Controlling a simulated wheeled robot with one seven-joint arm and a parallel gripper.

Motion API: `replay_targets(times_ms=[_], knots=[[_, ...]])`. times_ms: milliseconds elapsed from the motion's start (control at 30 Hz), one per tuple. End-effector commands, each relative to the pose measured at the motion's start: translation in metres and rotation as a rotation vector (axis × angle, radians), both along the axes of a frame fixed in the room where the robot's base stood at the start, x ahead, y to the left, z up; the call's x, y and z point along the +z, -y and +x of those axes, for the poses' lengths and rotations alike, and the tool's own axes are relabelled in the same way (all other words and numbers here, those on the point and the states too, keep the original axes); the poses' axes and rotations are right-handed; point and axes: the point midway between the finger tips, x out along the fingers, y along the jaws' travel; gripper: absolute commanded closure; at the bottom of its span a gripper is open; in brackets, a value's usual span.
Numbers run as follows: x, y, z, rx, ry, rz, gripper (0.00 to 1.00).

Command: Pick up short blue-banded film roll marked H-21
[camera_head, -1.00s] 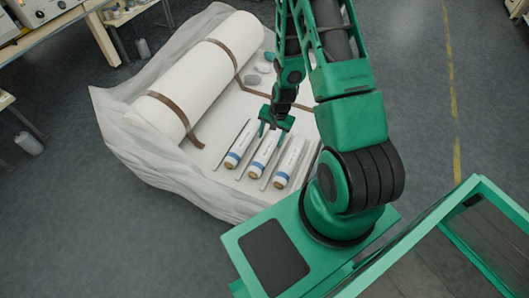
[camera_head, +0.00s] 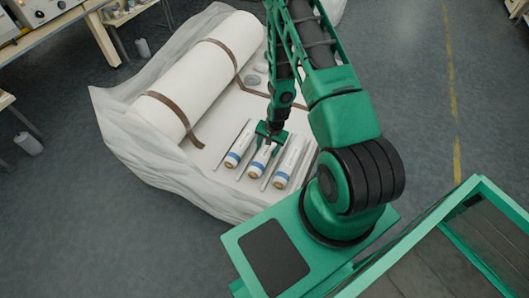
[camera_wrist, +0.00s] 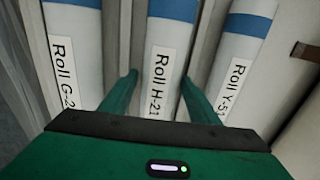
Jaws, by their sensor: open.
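The short film roll marked H-21 (camera_wrist: 160,55) is white with a blue band and lies in the middle of the wrist view. It is also the middle of three rolls in the head view (camera_head: 262,159). My gripper (camera_wrist: 158,85) is open, with one green finger on each side of the H-21 roll. The fingertips reach into the gaps between rolls; I cannot tell whether they touch it. In the head view my gripper (camera_head: 268,140) is over the upper part of this roll, hiding some of it.
Roll G-2, its label cut off (camera_wrist: 75,60), lies at left and the Y-51 roll (camera_wrist: 237,60) at right, both close by. Thin dividers separate the rolls. A large white strapped roll (camera_head: 200,75) lies behind on the pale wrap (camera_head: 140,150).

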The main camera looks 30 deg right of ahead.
Motion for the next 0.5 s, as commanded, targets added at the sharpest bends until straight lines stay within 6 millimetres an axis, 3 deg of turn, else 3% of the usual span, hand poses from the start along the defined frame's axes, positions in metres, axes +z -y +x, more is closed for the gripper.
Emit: replay_targets(times_ms=[267, 433, 467, 500], knots=[[-0.0025, -0.0003, 0.0001, 0.0, 0.0, 0.0, 0.44], [-0.0024, -0.0003, 0.0, 0.0, 0.0, 0.0, 0.85], [-0.0024, -0.0002, 0.0, 0.0, 0.0, 0.0, 0.92], [-0.0022, -0.0002, 0.0003, 0.0, 0.0, 0.0, 0.92]])
